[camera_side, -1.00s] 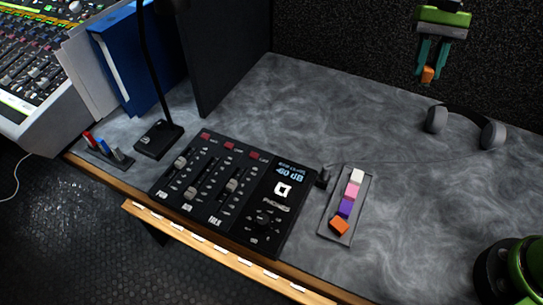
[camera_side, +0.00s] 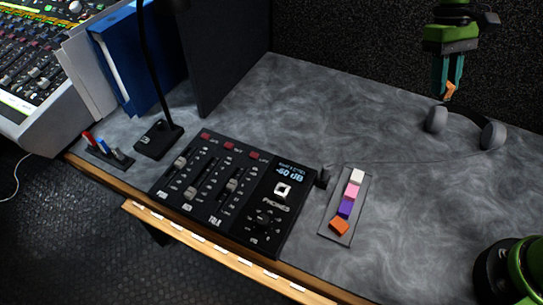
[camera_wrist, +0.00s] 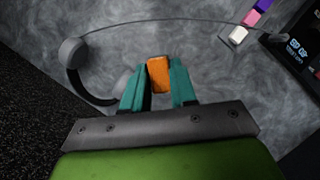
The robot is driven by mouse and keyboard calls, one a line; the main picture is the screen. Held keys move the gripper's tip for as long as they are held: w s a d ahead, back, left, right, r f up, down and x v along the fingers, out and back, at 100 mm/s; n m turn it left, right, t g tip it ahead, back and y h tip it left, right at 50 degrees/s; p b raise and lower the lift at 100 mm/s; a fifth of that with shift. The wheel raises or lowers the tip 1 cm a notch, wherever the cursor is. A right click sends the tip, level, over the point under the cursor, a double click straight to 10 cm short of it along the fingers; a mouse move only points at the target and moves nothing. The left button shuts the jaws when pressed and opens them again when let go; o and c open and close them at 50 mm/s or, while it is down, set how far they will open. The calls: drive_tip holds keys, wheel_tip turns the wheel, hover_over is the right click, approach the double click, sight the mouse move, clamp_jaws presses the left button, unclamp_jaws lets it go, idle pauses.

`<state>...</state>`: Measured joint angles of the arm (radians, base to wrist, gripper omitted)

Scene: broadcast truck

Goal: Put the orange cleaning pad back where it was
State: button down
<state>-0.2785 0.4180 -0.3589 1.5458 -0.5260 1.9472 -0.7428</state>
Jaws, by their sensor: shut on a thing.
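A narrow grey tray (camera_side: 361,212) lies right of the mixer, holding a row of white (camera_side: 357,175), pink (camera_side: 352,190) and purple (camera_side: 346,207) blocks. Another orange block (camera_side: 339,226), turned askew, is at its near end.
Grey headphones (camera_side: 437,119) lie close to my gripper, and also show at left in the wrist view (camera_wrist: 73,50). A thin cable runs from them toward the black mixer (camera_side: 215,222). Open marbled desk (camera_side: 300,110) lies between headphones and mixer. A dark wall stands behind.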

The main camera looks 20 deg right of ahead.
drive_tip(key=s+a+f+n+h, duration=0.1)
drive_tip(key=s+a+f+n, duration=0.25)
drive_tip(key=s+a, duration=0.5)
drive_tip(key=s+a+f+n+h, duration=0.15)
drive_tip(key=s+a+f, duration=0.25)
drive_tip(key=s+a, duration=0.45)
drive_tip(key=shift+y, duration=0.25)
drive_tip(key=s+f, duration=0.1)
drive_tip(key=s, duration=0.2)
drive_tip(key=s+f, duration=0.2)
drive_tip(key=s, duration=0.1)
drive_tip(key=s+a+f, duration=0.1)
drive_tip(key=s, duration=0.2)
drive_tip(key=shift+a+f, duration=0.1)
drive_tip(key=shift+f, duration=0.2)
drive_tip(key=shift+a+f, duration=0.15)
drive_tip(key=shift+f, duration=0.1)
drive_tip(key=w+a, duration=0.3)
drive_tip(key=a, duration=0.1)
drive_tip(key=w+a+f, duration=0.1)
drive_tip(key=w+a, duration=0.1)
drive_tip(key=a, duration=0.3)
drive_tip(key=w+a, duration=0.3)
drive_tip(key=a, duration=0.2)
drive_tip(key=shift+w+f, duration=0.3)
drive_tip(key=shift+d+f+m, duration=0.15)
drive_tip(key=shift+f+m, duration=0.15)
drive_tip(key=shift+f, duration=1.4)
